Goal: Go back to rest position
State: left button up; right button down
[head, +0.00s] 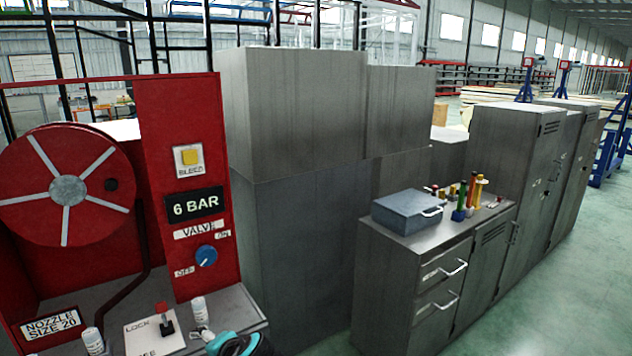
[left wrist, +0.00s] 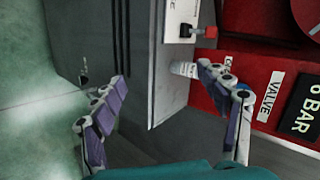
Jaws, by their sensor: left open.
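My left gripper (left wrist: 162,80) is open in the left wrist view, with nothing between its purple-padded fingers. In that view a white cylinder (left wrist: 183,69) on the bench shows close to the right fingertip; I cannot tell whether they touch. A teal and dark part of my left gripper also shows at the bottom of the head view (head: 238,344), in front of the bench, with its fingers barely visible. The red panel (head: 186,110) bears a hose reel (head: 68,190), a yellow bleed button (head: 190,157) and a blue valve knob (head: 206,256). My right gripper is not in view.
A red-handled lever (head: 166,318) and several white cylinders stand on the grey bench (head: 245,306). Tall grey cabinets (head: 295,115) stand right of the panel. A lower cabinet holds a blue-grey toolbox (head: 405,211) and coloured tools. Green floor (head: 570,270) is clear at right.

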pick_arm(q)
jog(key=s+d+f+n+h, duration=0.2)
jog(key=s+n+h, duration=0.1)
jog(key=s, duration=0.5)
jog(key=s+d+f+n+h, duration=0.3)
jog(key=s+n+h, duration=0.1)
jog(key=s, duration=0.4)
jog(key=shift+s+d+h, duration=0.15)
jog(key=shift+d+h, duration=0.15)
jog(key=shift+h, duration=0.1)
jog(key=shift+f, duration=0.1)
